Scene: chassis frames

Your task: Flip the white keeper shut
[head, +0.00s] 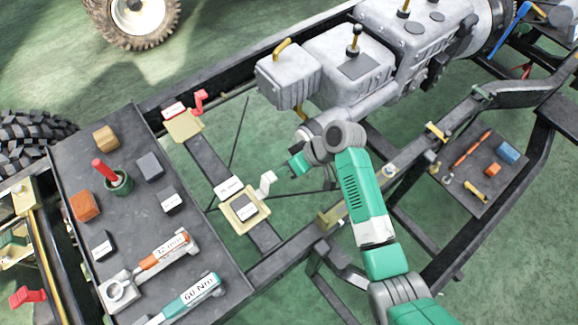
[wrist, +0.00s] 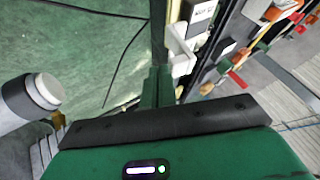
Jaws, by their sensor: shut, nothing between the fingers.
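The white keeper (head: 266,183) stands raised at the right side of a beige mount (head: 232,220) on the dark crossbar. A dark block (head: 244,206) with a white label sits in this mount. My gripper (head: 284,174) is shut and empty, just right of the keeper. In the wrist view, the white keeper (wrist: 181,52) shows beside the tips of my green gripper fingers (wrist: 158,82). I cannot tell whether the fingers touch it.
A second beige mount (head: 186,131) with a raised red keeper (head: 200,101) is farther back. A dark tray (head: 140,195) at left holds blocks, a green cup and two torque wrenches. A grey gearbox (head: 350,66) stands behind my gripper.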

